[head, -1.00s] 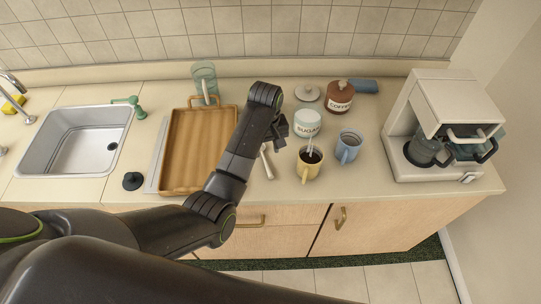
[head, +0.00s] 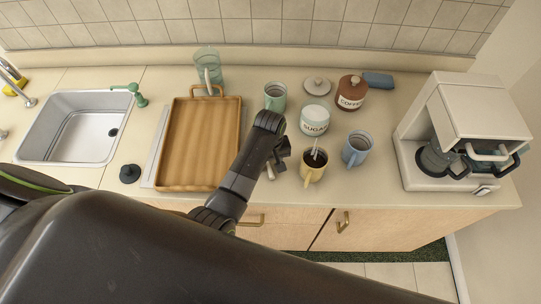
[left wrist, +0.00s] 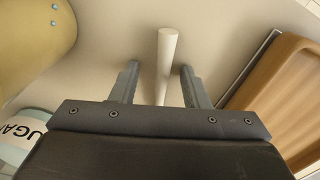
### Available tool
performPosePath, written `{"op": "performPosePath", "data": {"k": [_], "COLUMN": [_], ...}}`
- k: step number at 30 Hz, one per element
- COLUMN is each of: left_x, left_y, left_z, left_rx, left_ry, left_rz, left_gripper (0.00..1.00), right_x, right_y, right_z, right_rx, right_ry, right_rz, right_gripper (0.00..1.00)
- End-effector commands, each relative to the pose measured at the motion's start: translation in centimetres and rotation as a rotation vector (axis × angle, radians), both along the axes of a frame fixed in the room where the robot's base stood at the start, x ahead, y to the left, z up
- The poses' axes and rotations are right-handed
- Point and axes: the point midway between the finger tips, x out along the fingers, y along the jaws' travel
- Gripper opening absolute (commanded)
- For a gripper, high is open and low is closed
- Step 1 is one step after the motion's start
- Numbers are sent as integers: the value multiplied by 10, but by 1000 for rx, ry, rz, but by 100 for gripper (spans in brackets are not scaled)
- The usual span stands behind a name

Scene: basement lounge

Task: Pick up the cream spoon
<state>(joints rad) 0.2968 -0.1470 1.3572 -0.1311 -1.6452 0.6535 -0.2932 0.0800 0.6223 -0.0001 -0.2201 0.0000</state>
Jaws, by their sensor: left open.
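The cream spoon (head: 270,172) lies on the counter left of the yellow mug, mostly hidden by my left gripper in the head view. In the left wrist view, its pale handle (left wrist: 167,50) runs between the two fingers, with a gap on either side. My left gripper (head: 280,163) is open and low over the counter, and its fingers (left wrist: 158,75) straddle the handle without visibly touching it. The spoon's other end is hidden behind the gripper. My right gripper is not in view.
The yellow mug (head: 311,174), holding dark drink and a pale stirrer, stands close right of the gripper. Nearby are a sugar jar (head: 314,122), blue mug (head: 356,150) and green mug (head: 275,97). A wooden tray (head: 200,145) lies left; a coffee machine (head: 465,130) stands right.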

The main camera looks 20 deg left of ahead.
Motion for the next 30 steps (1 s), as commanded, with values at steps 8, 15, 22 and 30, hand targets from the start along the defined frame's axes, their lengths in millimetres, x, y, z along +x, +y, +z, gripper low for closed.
{"op": "performPosePath", "data": {"k": [8, 15, 22, 30], "left_x": [0, 0, -1, 1], "left_y": [0, 0, 0, 0], "left_z": [0, 0, 0, 25], "left_rx": [0, 0, 0, -2], "left_ry": [1, 2, 4, -3], "left_rz": [0, 0, 1, 1], "left_gripper": [17, 0, 0, 0], "right_x": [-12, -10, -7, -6], "right_y": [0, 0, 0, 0], "right_z": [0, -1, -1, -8], "right_rx": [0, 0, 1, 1], "right_ry": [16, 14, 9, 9], "right_rz": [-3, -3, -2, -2], "right_gripper": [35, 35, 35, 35]}}
